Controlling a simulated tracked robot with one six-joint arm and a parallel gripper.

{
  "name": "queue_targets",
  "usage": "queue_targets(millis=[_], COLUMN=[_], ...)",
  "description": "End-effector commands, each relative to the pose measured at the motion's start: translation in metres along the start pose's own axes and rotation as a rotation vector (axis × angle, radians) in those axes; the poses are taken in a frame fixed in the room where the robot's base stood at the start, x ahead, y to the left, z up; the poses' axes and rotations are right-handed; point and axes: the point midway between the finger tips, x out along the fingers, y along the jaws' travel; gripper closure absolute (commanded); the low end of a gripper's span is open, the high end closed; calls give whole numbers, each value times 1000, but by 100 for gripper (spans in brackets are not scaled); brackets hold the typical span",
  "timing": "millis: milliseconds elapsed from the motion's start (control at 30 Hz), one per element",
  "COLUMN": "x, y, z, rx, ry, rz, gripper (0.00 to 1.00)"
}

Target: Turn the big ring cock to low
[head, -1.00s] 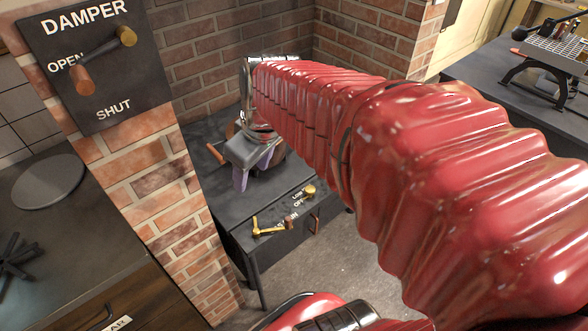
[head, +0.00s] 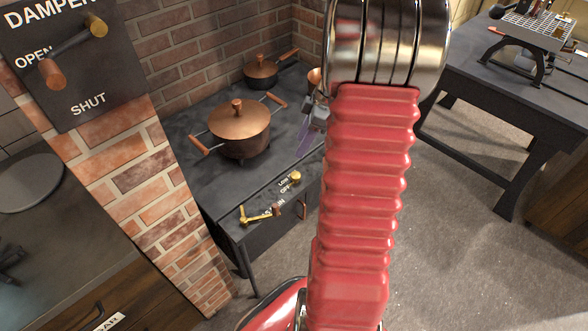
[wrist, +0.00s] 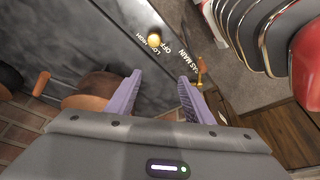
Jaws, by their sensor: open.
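The big ring cock appears to be the small brass knob (head: 295,177) on the front of the dark stove (head: 190,125). LOW and OFF are lettered beside it. In the wrist view the brass knob (wrist: 154,40) is ahead of the fingers, near the letters HIGH, LOW and OFF; I cannot tell where it points. My gripper (wrist: 160,82) is open with two purple fingers apart and nothing between them. In the head view my gripper (head: 307,138) is above the stove's right side, partly hidden by my arm, and apart from the knob.
A brass gas main lever (head: 258,215) sits left of the knob on the stove front. A copper pot (head: 239,132) and a smaller pan (head: 262,74) stand on the stove. A damper panel (head: 85,60) is on the brick pillar. A dark bench (head: 490,95) stands right.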

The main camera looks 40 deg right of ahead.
Motion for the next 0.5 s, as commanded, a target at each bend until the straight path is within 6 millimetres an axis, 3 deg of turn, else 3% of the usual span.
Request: queue_targets(millis=[33, 200, 500], x=[6, 18, 20], y=[7, 21, 24], z=[15, 42, 48], rx=[-9, -56, -72], ry=[10, 37, 43], rz=[-6, -10, -10], gripper=[53, 53, 53])
